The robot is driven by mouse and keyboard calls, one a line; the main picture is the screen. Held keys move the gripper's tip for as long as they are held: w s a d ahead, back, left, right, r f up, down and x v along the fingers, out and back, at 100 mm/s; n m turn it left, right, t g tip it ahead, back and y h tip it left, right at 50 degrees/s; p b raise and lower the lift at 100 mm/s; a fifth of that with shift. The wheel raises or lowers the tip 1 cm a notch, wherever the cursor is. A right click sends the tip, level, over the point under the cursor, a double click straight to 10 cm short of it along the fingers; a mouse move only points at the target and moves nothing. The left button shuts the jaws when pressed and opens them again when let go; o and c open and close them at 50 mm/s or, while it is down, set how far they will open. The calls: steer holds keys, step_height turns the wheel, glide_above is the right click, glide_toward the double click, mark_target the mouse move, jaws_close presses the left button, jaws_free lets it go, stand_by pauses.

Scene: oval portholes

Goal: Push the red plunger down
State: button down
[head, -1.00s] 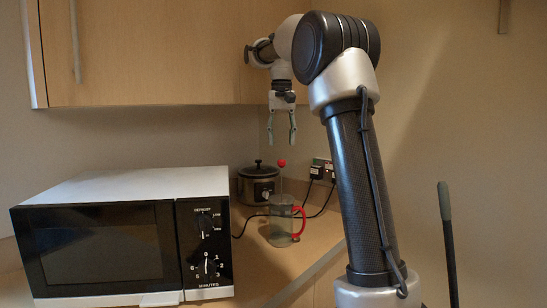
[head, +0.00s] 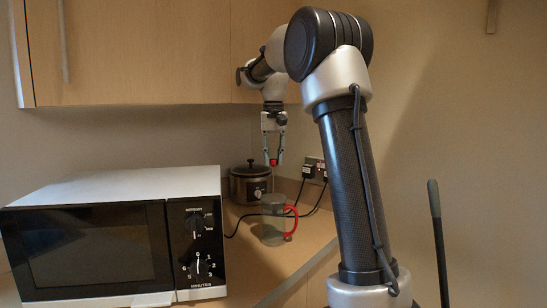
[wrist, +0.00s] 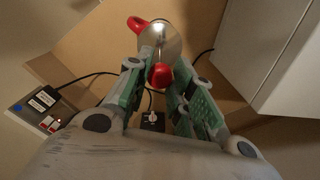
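The red plunger knob (head: 273,162) sits on a thin rod high above a clear glass press jar (head: 272,222). The jar stands upright on the counter and has a red handle (head: 291,222). My gripper (head: 273,160) points down over the jar, its fingers closed in on either side of the knob. In the wrist view the knob (wrist: 160,76) lies between the green-padded fingertips, with the jar (wrist: 160,42) and its handle beyond. The fingers appear to touch the knob. They hide part of it.
A microwave (head: 110,237) stands at the left front of the counter (head: 285,262). A dark slow cooker (head: 250,183) is behind the jar. Black cables run from wall plugs (head: 308,172) past the jar. A wall cupboard (head: 140,50) hangs above.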

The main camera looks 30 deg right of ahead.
mark_target(274, 196)
step_height(274, 196, down, 10)
steer(key=shift+r, duration=0.2)
steer(key=c, duration=1.4)
jaws_free()
steer(key=shift+o, duration=0.8)
steer(key=shift+r, duration=0.3)
step_height(274, 196, up, 12)
steer(key=shift+f, duration=0.25)
